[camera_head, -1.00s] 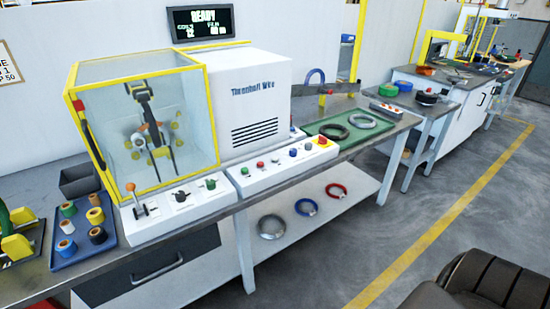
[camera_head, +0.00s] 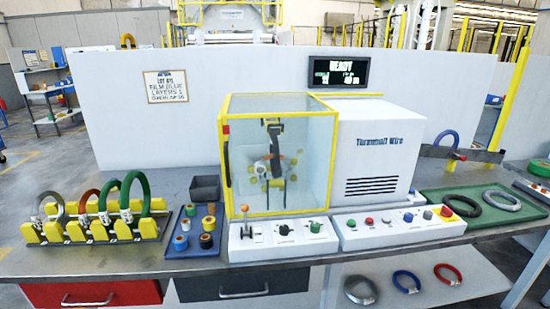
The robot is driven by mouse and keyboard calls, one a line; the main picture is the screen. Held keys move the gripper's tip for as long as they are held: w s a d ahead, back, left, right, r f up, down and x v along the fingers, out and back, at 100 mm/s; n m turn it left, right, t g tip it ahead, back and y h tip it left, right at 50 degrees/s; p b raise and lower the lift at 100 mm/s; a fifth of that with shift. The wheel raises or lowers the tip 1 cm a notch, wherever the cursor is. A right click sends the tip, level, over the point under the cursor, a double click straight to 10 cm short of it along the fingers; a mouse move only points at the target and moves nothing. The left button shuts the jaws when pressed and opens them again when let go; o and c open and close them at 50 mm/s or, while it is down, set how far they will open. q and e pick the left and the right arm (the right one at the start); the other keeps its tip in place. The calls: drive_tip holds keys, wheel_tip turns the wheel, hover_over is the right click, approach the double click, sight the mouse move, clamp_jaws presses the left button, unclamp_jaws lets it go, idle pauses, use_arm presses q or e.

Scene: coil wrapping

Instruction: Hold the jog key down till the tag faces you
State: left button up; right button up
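The wrapping machine stands at the middle of the bench, with a clear yellow-framed guard box (camera_head: 280,160) and a white housing (camera_head: 375,150). A dark ring part with yellow rollers shows inside the box. No tag can be made out there. A control panel (camera_head: 400,232) below the housing carries green, red, white and blue buttons and a red knob on yellow. A left panel (camera_head: 282,240) has an orange-topped lever (camera_head: 245,218), a black knob and a green knob (camera_head: 315,227). Which control is the jog key cannot be read. Neither gripper is in view.
A display (camera_head: 338,72) reads READY. A rack (camera_head: 95,230) of upright coils and a blue tray (camera_head: 193,245) of tape rolls stand left. A green mat (camera_head: 470,220) with two coils lies right. Several coils lie on the lower shelf (camera_head: 430,270). A sign (camera_head: 166,86) hangs behind.

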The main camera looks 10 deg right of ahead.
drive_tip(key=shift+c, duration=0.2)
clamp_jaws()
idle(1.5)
